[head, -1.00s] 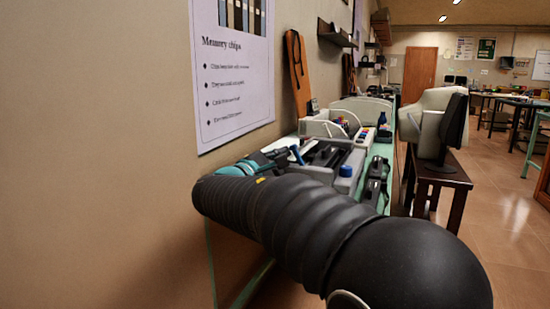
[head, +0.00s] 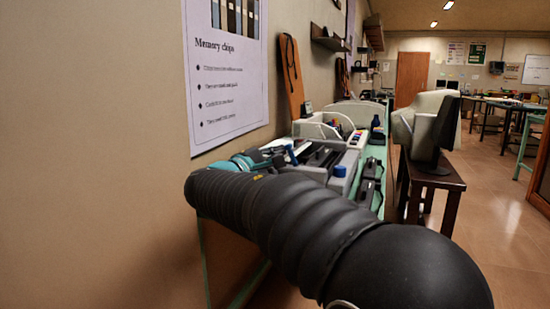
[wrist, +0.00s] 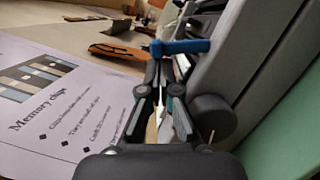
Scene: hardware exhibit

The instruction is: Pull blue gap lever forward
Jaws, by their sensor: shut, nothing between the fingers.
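The blue gap lever (head: 291,155) stands on the grey machine (head: 318,160), just past my gripper (head: 268,159) in the head view. In the wrist view, the blue lever (wrist: 182,47) lies across the picture just beyond the tips of my gripper (wrist: 158,72). The fingers are shut with nothing between them. The fingertips are close to the left end of the lever; I cannot tell whether they touch it. My own arm hides part of the machine's near side in the head view.
A wall poster about memory chips (head: 228,75) hangs close on the left. A blue knob (head: 340,171) sits on the machine's right part. A monitor (head: 440,130) stands on a dark wooden table (head: 436,180) to the right. Floor is open at the far right.

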